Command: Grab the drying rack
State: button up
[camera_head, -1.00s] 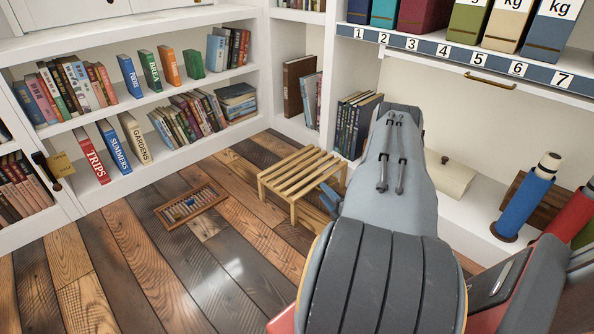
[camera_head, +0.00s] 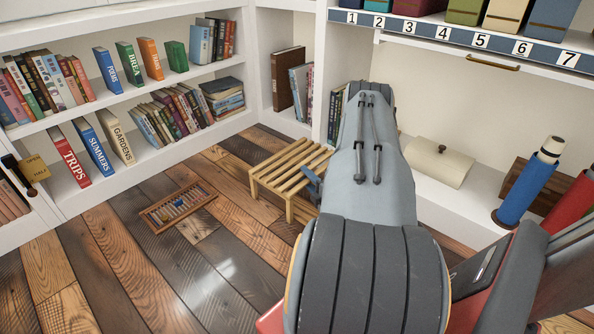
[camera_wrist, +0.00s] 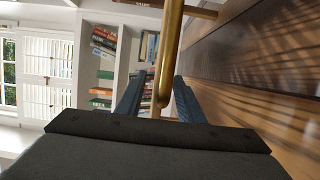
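The drying rack looks like the low wooden slatted stand (camera_head: 290,170) on the plank floor, left of my arm in the head view. My arm hides part of its right side. My gripper shows there as a small blue part (camera_head: 312,184) against the rack's right front. In the wrist view, my gripper (camera_wrist: 157,98) has its two dark blue fingers apart. A golden-brown bar (camera_wrist: 170,55), which looks like part of the rack, runs between them, closer to the right finger. I cannot tell whether it touches that finger.
A wooden frame with small items (camera_head: 179,207) lies on the floor left of the rack. Bookshelves (camera_head: 130,95) stand behind and left. The front left floor is clear.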

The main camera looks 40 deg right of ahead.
jog(key=shift+x, duration=0.85)
grip_shut()
dwell(0.8)
